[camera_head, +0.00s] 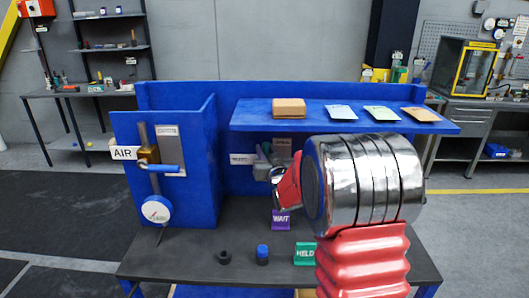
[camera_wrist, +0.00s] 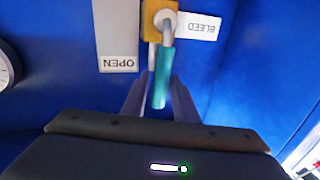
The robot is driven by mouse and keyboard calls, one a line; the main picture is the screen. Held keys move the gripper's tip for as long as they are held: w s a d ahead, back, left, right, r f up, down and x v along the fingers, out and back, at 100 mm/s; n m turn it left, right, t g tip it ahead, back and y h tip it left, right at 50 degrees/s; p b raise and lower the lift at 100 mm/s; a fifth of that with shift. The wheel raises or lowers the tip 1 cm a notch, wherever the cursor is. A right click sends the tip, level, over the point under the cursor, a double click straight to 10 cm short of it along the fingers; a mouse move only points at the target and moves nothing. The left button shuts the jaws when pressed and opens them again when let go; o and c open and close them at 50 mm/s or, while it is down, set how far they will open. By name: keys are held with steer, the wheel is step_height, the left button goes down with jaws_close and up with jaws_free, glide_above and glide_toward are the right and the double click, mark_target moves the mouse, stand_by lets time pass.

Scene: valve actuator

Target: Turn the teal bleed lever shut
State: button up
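The teal bleed lever (camera_wrist: 161,78) hangs from a brass valve body (camera_wrist: 158,20) in the wrist view, beside an upside-down BLEED label (camera_wrist: 196,25). An upside-down OPEN plate (camera_wrist: 117,40) is on the other side. My gripper (camera_wrist: 161,90) is open, with one dark finger on each side of the lever's free end. Slim gaps show between the fingers and the lever; whether either finger touches it I cannot tell.
A blue-handled AIR valve (camera_head: 163,167) and round gauge (camera_head: 156,209) are on the left blue panel. A blue shelf (camera_head: 256,112) carries a box (camera_head: 289,108) and several cards above my arm. HELD (camera_head: 305,254) and WAIT (camera_head: 281,219) signs stand on the dark bench (camera_head: 180,262).

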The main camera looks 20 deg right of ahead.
jaws_close()
steer(key=shift+a, duration=0.15)
stand_by(0.5)
